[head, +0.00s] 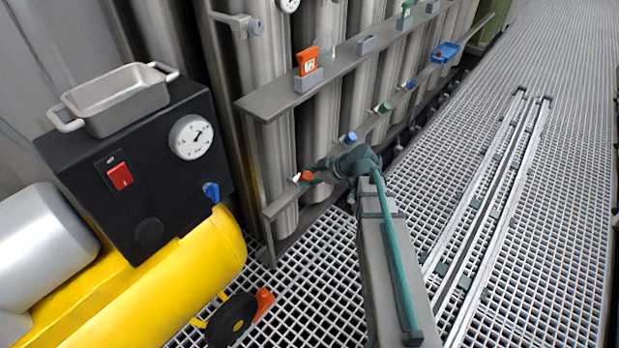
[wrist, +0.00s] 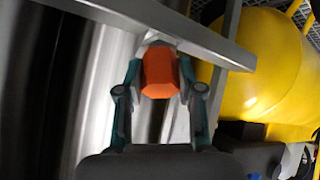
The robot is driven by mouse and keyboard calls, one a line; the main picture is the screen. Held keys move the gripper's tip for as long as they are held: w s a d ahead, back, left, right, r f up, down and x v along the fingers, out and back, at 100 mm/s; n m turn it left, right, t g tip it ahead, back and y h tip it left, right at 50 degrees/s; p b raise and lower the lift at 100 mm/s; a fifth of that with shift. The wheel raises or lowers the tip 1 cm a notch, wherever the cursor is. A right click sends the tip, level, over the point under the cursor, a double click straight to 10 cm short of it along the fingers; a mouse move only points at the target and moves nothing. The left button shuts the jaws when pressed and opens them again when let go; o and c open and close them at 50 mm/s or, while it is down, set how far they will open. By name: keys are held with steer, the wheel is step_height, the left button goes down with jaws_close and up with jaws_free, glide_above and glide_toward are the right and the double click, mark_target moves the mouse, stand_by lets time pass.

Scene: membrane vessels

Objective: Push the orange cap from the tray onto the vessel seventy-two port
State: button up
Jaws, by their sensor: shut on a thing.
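My gripper (head: 311,174) is at the lower rail of the vessel rack, at the near end. It is shut on the orange cap (head: 306,176). In the wrist view the orange cap (wrist: 160,74) sits between the two fingers of my gripper (wrist: 160,88). A pale port (wrist: 154,41) on the rail lies right behind the cap, in line with it; it also shows in the head view (head: 296,178). The cap meets the port or is very close; I cannot tell how far it is on.
Other ports along the lower rail carry a blue cap (head: 348,138) and a green cap (head: 384,107). An orange tag holder (head: 308,62) stands on the upper shelf (head: 270,101). A yellow tank (head: 190,265) with a black box lies left.

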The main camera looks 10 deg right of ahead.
steer(key=shift+w+a+f, duration=0.1)
steer(key=shift+f, duration=0.15)
steer(key=o, duration=1.1)
steer(key=shift+r, duration=0.1)
steer(key=v, duration=1.2)
